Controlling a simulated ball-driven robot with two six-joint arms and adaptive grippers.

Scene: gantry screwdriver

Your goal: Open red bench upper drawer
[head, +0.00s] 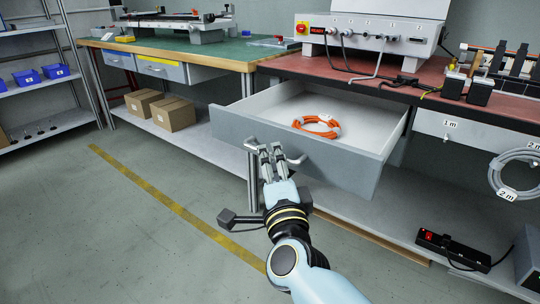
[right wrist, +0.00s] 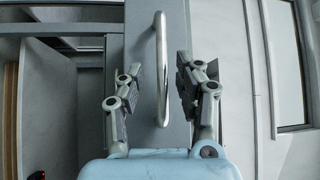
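The upper drawer (head: 345,168) of the red-topped bench (head: 285,66) is pulled well out, its grey front facing me. An orange coiled cable (head: 316,125) lies inside it. My right gripper (head: 270,152) is at the drawer's metal handle (head: 297,160). In the right wrist view, my right gripper (right wrist: 160,75) is open, with one finger on each side of the handle (right wrist: 160,60) and gaps visible between fingers and bar. My left gripper is not in view.
A green-topped bench (head: 225,52) with cardboard boxes (head: 173,113) on its lower shelf stands to the left. A power strip (head: 453,250) lies on the red bench's lower shelf. Coiled grey cable (head: 515,175) hangs at the right. The floor at left is clear.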

